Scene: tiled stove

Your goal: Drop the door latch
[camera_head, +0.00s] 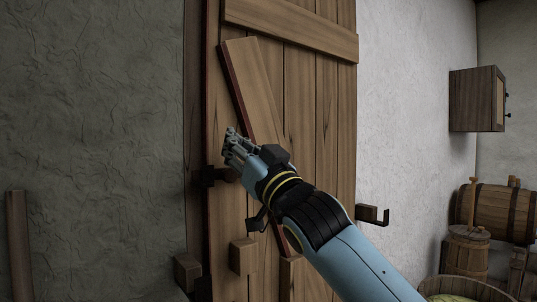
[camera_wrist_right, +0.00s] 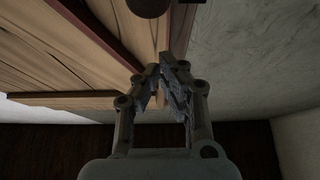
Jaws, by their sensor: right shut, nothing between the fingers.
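The plank door (camera_head: 325,120) fills the middle of the head view. A slanting plank (camera_head: 250,75) with a dark red edge lies across it, its middle hidden by my right gripper (camera_head: 232,146). That gripper is shut and empty in front of the door's left part. A dark metal fitting (camera_head: 212,177) shows just below its fingers at the door's left side; I cannot tell whether it is the latch or whether they touch. In the wrist view the right fingertips (camera_wrist_right: 168,74) are together, with door planks (camera_wrist_right: 55,45) beyond to the left. My left gripper is not in view.
Wooden blocks (camera_head: 243,256) and (camera_head: 187,272) sit low at left. A wall cabinet (camera_head: 476,98), a barrel (camera_head: 500,212) and a churn (camera_head: 467,252) stand at right.

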